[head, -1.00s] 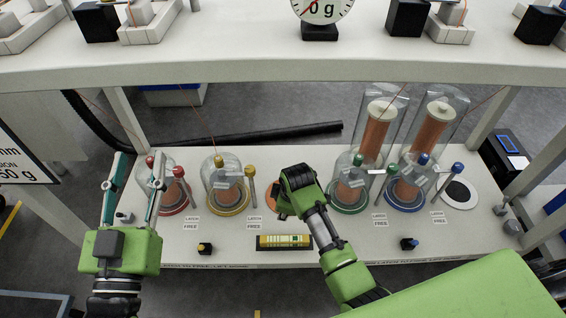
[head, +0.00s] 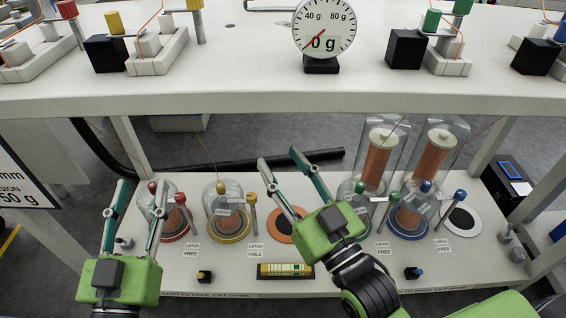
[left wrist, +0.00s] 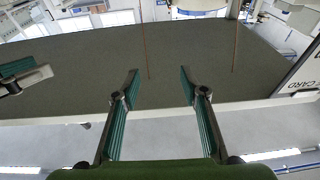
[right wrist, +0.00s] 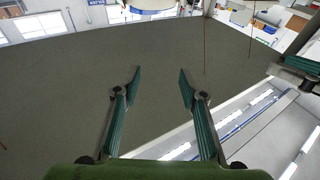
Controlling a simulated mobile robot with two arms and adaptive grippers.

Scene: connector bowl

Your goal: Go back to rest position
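My left gripper (head: 138,200) is open and empty, pointing up the picture in front of the red-based dome (head: 174,228) on the lower shelf in the head view. Its spread fingers also show in the left wrist view (left wrist: 160,88). My right gripper (head: 283,165) is open and empty, above the middle of the lower shelf, tilted to the left. Its spread fingers show in the right wrist view (right wrist: 160,88) with nothing between them. It partly hides an orange disc (head: 282,232) and the green-based dome.
The upper shelf (head: 230,80) with a dial scale (head: 323,28) and black blocks (head: 406,50) spans the back. Glass domes, including a yellow-based one (head: 228,232) and a blue-based one (head: 408,228), and tall copper coils (head: 376,160) stand on the lower shelf (head: 330,272).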

